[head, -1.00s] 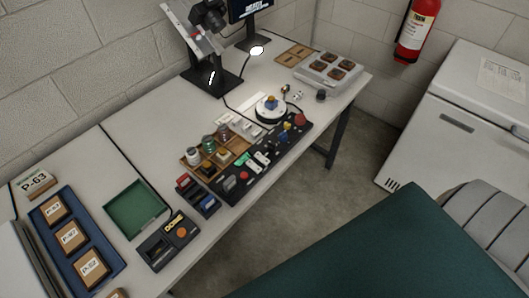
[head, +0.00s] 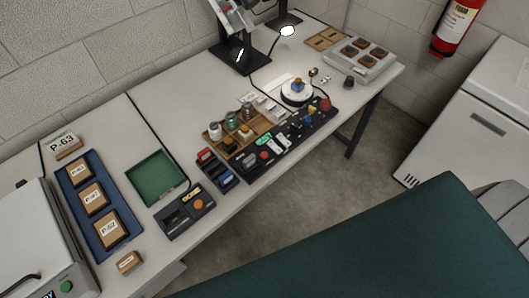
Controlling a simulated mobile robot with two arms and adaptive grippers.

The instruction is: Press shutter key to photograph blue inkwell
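A small blue inkwell with an orange-brown part (head: 298,84) sits on a white round turntable (head: 297,97) towards the back of the long table. A black control panel (head: 257,173) runs along the table's front edge beside it. The panel bears red, green, white, blue and yellow controls; which one is the shutter key is too small to tell. A black camera stand (head: 240,58) stands behind, its top cut off by the picture edge. Neither of my grippers shows in this view.
A wooden tray of small jars (head: 211,144), a black device with an orange button (head: 187,212), a green tray (head: 154,179) and a blue tray of labelled boxes (head: 75,202) line the table. A dark green surface (head: 400,240) fills the lower right. Grey floor shows between.

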